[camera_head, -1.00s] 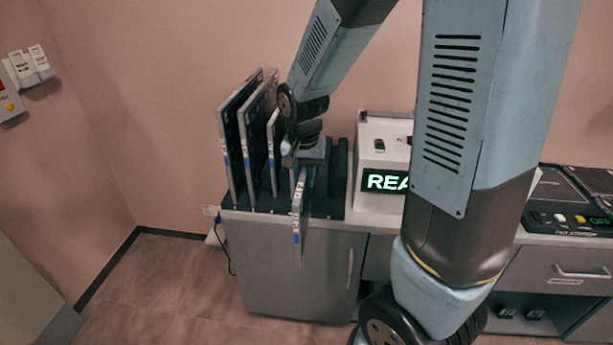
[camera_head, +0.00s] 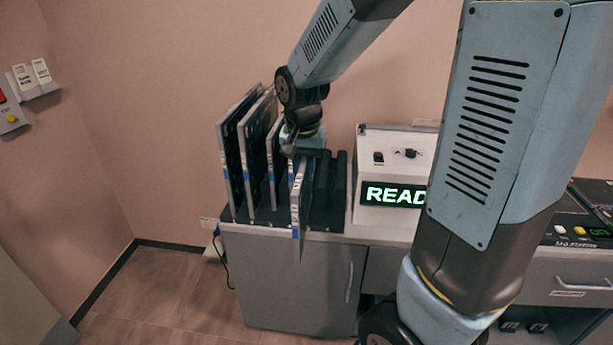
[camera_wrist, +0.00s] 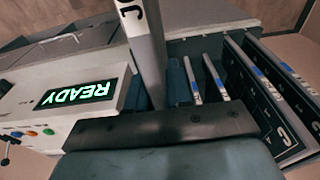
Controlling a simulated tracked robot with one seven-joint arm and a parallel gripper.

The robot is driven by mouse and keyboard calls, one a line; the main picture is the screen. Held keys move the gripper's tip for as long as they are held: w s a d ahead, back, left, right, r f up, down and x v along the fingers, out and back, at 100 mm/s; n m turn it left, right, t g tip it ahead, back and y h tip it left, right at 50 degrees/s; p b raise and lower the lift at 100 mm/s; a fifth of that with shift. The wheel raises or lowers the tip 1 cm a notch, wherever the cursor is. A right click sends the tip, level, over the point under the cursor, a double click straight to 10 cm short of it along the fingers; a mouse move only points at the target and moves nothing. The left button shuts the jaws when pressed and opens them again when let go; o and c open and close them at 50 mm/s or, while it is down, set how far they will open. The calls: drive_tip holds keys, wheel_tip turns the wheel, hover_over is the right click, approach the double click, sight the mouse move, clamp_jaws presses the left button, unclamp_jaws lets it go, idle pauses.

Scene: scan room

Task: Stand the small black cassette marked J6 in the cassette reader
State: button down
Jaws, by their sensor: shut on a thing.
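My gripper (camera_head: 304,143) is shut on a thin upright cassette (camera_head: 297,212), which hangs at the front of the dark rack (camera_head: 325,224). The cassette reader (camera_head: 373,218), a white box with a lit green READY display, stands right of the rack, partly behind my arm. The reader also shows at the left of the wrist view (camera_wrist: 105,70). Its top has dark fittings.
Large dark cassettes (camera_head: 229,160) stand upright in the rack's left part; smaller ones (camera_wrist: 192,82) stand beside them in the wrist view. The rack's right part looks empty. A control station (camera_head: 585,235) lies at the counter's right. Grey cabinets are below.

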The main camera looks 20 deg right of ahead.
sight(303, 158)
drive_tip(key=shift+r, duration=1.65)
drive_tip(key=shift+w, duration=0.1)
